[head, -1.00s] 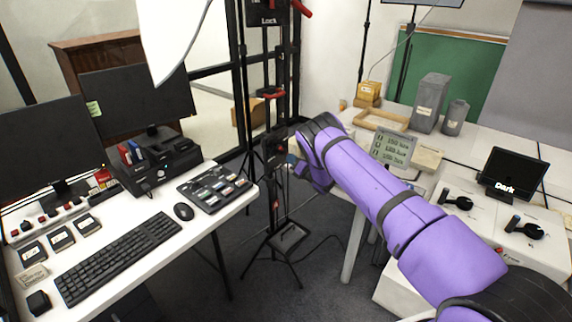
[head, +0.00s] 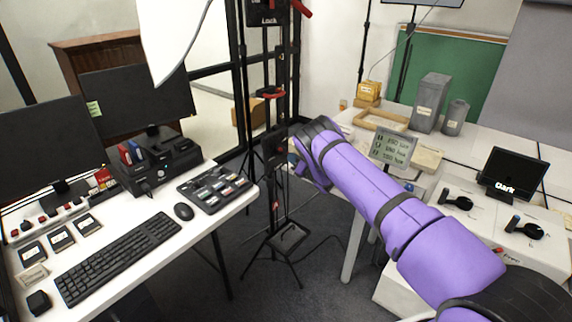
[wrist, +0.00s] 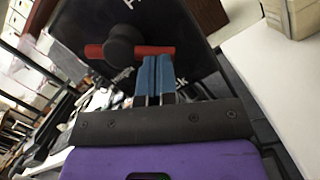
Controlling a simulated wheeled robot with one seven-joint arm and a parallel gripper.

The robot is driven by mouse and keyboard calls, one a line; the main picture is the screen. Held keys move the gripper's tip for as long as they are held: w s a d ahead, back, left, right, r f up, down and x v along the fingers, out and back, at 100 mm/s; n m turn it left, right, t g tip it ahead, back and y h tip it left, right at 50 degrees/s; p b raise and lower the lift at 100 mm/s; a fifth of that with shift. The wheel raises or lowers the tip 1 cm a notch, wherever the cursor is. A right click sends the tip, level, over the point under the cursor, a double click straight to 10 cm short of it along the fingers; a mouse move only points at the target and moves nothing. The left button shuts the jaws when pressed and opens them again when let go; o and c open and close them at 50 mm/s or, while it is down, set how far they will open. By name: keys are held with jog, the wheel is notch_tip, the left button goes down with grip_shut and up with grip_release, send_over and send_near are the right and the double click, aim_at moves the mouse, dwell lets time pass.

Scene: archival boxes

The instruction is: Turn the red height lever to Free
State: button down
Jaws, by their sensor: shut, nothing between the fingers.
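The red lever (wrist: 160,50) shows in the wrist view as a red bar through a round dark hub (wrist: 125,45) on a black panel (wrist: 190,35). White lettering on the panel is partly cut off or covered; the end "ck" is readable. My gripper (wrist: 156,62) has its blue fingers shut and empty, with the tips at the bar's right part; whether they touch it I cannot tell. In the head view my gripper (head: 294,163) is small and partly hidden by my wrist, near the dark stand. A panel marked "Lock" (head: 268,18) with a red handle (head: 301,8) is at the top.
A white desk (head: 225,200) with keyboard (head: 120,255) and button pad (head: 214,186) stands left. A white table at right holds a grey display (head: 394,147), a "Dark" screen (head: 513,172) and grey containers (head: 430,102). Floor around the stand's tripod legs is open.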

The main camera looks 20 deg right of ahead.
jog(key=shift+w+d+r+n+g+y, duration=0.15)
jog(key=shift+r+n+y, duration=0.1)
jog(key=shift+n, duration=0.7)
jog(key=shift+w+d+r+n+g+y, duration=0.1)
jog(key=shift+d+r+n+y, duration=0.1)
jog(key=shift+n, duration=0.7)
jog(key=shift+w+d+r+n+g+y, duration=0.15)
jog(key=shift+r+n, duration=0.1)
jog(key=shift+n, duration=0.7)
dwell(1.5)
jog(key=shift+f, duration=0.1)
